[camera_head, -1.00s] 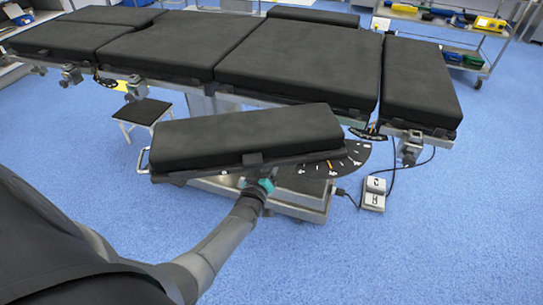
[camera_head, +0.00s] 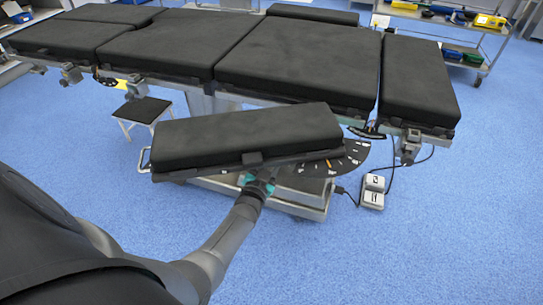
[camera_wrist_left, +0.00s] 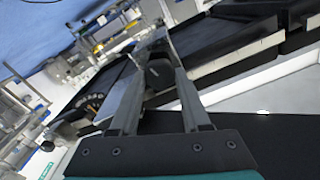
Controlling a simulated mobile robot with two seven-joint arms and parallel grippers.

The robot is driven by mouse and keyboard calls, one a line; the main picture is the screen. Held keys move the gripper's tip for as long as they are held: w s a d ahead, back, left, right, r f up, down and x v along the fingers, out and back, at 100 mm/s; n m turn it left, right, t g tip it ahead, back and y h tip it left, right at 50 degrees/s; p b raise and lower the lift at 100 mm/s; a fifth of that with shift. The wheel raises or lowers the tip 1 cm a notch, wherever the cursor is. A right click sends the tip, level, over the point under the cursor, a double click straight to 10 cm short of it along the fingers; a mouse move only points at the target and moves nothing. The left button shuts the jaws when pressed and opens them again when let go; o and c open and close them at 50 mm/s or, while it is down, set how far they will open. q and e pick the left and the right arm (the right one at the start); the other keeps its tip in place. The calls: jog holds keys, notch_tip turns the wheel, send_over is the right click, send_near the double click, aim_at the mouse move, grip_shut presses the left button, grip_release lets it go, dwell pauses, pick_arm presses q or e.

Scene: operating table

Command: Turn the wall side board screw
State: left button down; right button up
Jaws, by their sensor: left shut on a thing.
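The side board (camera_head: 245,135) is a long black padded board. It stands out beside the operating table on the near side, slightly tilted in the head view. My left gripper (camera_head: 257,180) is under its near edge, below a small black block (camera_head: 252,159) on that edge. In the left wrist view the two fingers (camera_wrist_left: 160,75) close around a small dark knob (camera_wrist_left: 158,73), which looks like the screw. In the head view the screw is hidden by the board and my gripper. My right gripper is not in view.
The black-padded operating table (camera_head: 300,60) lies behind the board. A dial plate (camera_head: 345,158) with white marks is at the board's right end. A foot pedal (camera_head: 373,191) with cables is on the blue floor, right. A small stool (camera_head: 143,111) stands left. The front-right floor is clear.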

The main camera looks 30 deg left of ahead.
pick_arm(q)
jog(key=m, duration=0.7)
jog(key=shift+f+b, duration=0.1)
jog(key=shift+b, duration=0.2)
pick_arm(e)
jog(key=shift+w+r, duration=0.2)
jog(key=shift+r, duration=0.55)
pick_arm(q)
jog(key=shift+c, duration=1.8)
grip_release()
